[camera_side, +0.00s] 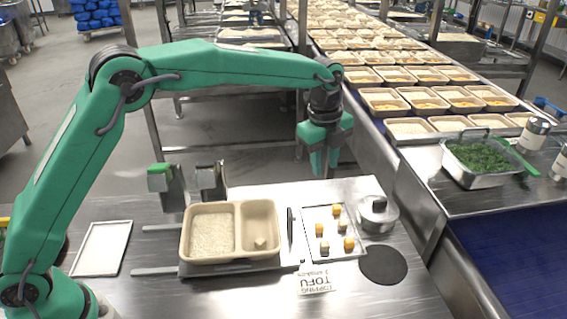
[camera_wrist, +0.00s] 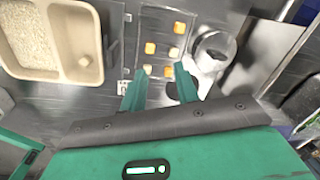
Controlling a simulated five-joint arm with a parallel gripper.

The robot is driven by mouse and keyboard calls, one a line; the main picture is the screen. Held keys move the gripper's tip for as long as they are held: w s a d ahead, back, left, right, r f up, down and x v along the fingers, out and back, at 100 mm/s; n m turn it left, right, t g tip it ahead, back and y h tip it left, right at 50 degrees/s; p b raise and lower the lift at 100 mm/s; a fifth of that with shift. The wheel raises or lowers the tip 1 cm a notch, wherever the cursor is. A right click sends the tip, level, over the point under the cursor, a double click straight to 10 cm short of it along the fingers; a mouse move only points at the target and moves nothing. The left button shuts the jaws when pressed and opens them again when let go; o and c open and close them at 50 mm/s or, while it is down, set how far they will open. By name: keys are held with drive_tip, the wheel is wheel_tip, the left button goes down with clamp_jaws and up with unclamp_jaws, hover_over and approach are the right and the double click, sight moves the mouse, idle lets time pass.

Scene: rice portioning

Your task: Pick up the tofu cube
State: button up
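Several small cubes, some orange and some white, lie on a flat tray (camera_side: 356,256) right of the meal container. A white cube (camera_side: 342,224) lies near its middle, and another white cube (camera_side: 324,246) near its front left. These white cubes look like tofu. The tray also shows in the wrist view (camera_wrist: 165,38), partly behind my fingers. My gripper (camera_side: 325,168) hangs above and behind the tray in the side view. In the wrist view my gripper (camera_wrist: 159,66) has its fingers apart with nothing held between them.
The two-compartment container (camera_side: 187,240) holds rice (camera_side: 212,233) on the left and one pale cube (camera_side: 260,242) on the right. A dark stick stands between container and tray. A metal pot (camera_side: 378,214), black disc (camera_side: 384,264) and upside-down TOFU sign (camera_side: 313,282) are near the tray.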

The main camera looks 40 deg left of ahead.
sight(343, 222)
drive_tip(key=d+f+m, duration=0.1)
drive_tip(key=d+f, duration=0.1)
drive_tip(key=f, duration=0.1)
drive_tip(key=w+d+f+m, duration=0.1)
drive_tip(key=d+f+m, duration=0.1)
drive_tip(key=f, duration=0.1)
drive_tip(key=w+d+f+m+g, duration=0.1)
drive_tip(key=d+f, duration=0.1)
drive_tip(key=shift+w+f+m, duration=0.25)
drive_tip(key=shift+f+m, duration=0.15)
drive_tip(key=shift+a+f, duration=0.1)
drive_tip(key=shift+f, duration=1.2)
drive_tip(key=shift+s+a+f, duration=0.15)
drive_tip(key=shift+f, duration=2.45)
clamp_jaws()
